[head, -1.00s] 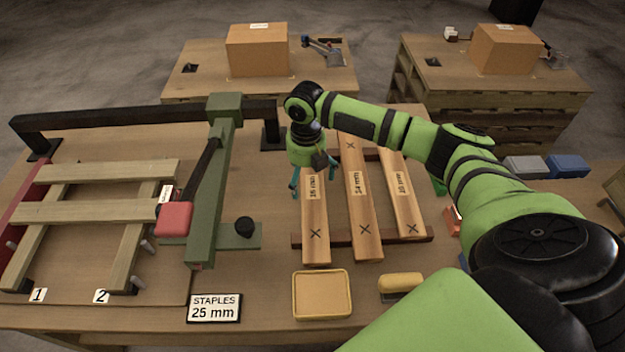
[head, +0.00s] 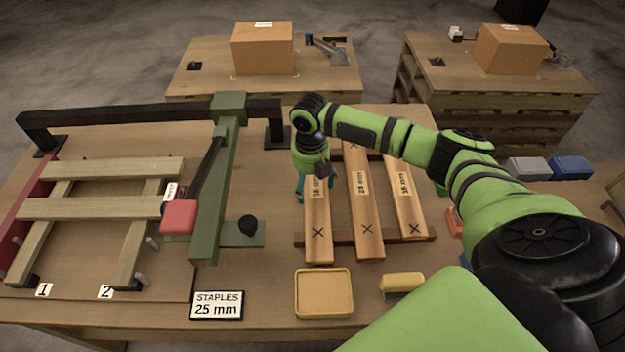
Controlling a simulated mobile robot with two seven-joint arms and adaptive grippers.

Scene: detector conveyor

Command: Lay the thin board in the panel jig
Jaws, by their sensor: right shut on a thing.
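Three boards lie side by side on a dark rack: a left board (head: 318,225), a middle board (head: 365,210) and a right board (head: 407,205). Each has a label and an X mark; the left label is partly hidden and the others are too small to read surely. My right gripper (head: 314,190) is shut on the left board at about its middle, teal fingers at its sides. The board still appears to lie on the rack. My left gripper is not in view.
A black knob (head: 247,225), a staples sign (head: 217,305), a shallow tray (head: 323,293) and a yellow-handled tool (head: 403,283) lie nearby.

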